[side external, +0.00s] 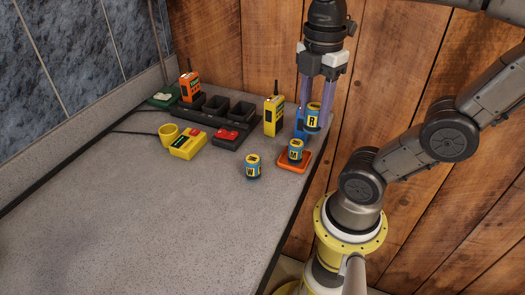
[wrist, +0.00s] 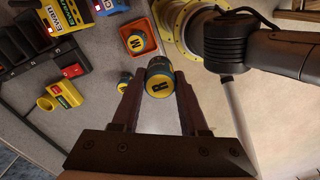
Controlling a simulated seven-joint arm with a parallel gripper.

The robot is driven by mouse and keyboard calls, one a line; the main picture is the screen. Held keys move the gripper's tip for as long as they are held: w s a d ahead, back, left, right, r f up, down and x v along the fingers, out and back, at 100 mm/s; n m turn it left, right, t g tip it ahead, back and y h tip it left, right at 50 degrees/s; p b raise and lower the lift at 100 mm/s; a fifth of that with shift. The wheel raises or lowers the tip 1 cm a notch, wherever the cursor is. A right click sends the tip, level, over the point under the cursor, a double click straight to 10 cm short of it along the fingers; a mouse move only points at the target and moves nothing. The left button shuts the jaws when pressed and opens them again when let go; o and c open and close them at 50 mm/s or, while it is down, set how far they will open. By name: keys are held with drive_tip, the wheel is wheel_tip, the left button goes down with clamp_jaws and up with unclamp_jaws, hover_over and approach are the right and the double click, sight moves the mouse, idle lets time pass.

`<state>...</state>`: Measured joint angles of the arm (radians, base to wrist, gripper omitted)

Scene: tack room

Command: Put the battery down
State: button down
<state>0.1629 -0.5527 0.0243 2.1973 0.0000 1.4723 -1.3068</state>
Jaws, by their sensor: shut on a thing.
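My gripper (side external: 314,117) is shut on a blue and yellow battery marked R (side external: 313,121) and holds it upright above the back right of the counter. In the wrist view the R battery (wrist: 159,82) sits between the fingertips (wrist: 160,70). A second battery (side external: 295,151), its letter M or W, stands on a small orange tray (side external: 283,165) below the gripper; it also shows in the wrist view (wrist: 137,43). A third battery, which looks marked W (side external: 253,168), stands on the bare counter to the left of the tray.
A black charger with several bays (side external: 228,126) stands at the back, with an orange radio (side external: 189,88) at its left end. A yellow radio (side external: 273,116) stands to its right. The front counter (side external: 150,215) is clear.

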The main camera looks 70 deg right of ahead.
drive_tip(key=shift+s, duration=0.7)
drive_tip(key=shift+d+r+m, duration=0.1)
drive_tip(key=shift+m, duration=0.2)
drive_tip(key=w+d+f, duration=0.1)
drive_tip(key=w+f, duration=0.2)
drive_tip(key=w, duration=0.1)
drive_tip(key=w+f, duration=0.3)
drive_tip(key=w, duration=0.1)
drive_tip(key=w+d+f, duration=0.1)
drive_tip(key=w+f, duration=0.1)
drive_tip(key=w, duration=0.2)
drive_tip(key=shift+w+d+f, duration=0.25)
drive_tip(key=shift+d+f, duration=0.1)
drive_tip(key=shift+f, duration=0.05)
drive_tip(key=shift+w+f, duration=0.2)
drive_tip(key=shift+w+d+f, duration=0.1)
drive_tip(key=shift+w+f, duration=0.05)
drive_tip(key=shift+f, duration=0.8)
drive_tip(key=shift+w+f, duration=0.1)
drive_tip(key=shift+f, duration=0.8)
drive_tip(key=shift+f, duration=0.1)
drive_tip(key=shift+c, duration=2.2)
unclamp_jaws()
